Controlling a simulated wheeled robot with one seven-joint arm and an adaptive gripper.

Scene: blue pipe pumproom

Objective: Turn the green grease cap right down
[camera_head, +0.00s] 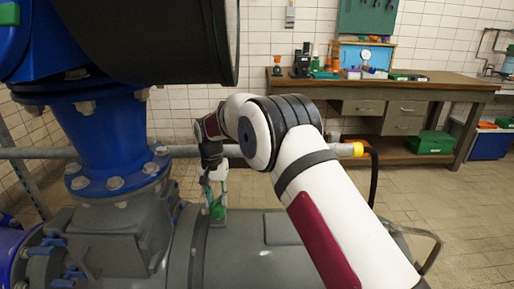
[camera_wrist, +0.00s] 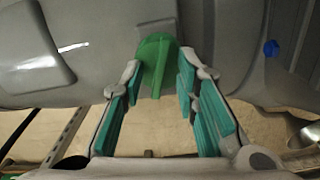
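The green grease cap (camera_wrist: 155,62) sits on the grey pump housing in the upper middle of the wrist view, with a raised fin across it. In the head view the cap (camera_head: 218,211) shows small and partly covered, on top of the grey housing. My gripper (camera_wrist: 159,72) is open, with one teal-padded finger on each side of the cap and its tips close to the cap's edges. No clear contact shows. In the head view my gripper (camera_head: 212,190) points down at the cap. How far the cap is screwed down cannot be told.
A blue flanged pipe (camera_head: 108,140) and bolted grey casing stand left of the cap. A grey rail (camera_head: 60,152) runs behind. A wooden workbench (camera_head: 440,85) with tools and a green case (camera_head: 431,142) stands at the back right. The tiled floor between is clear.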

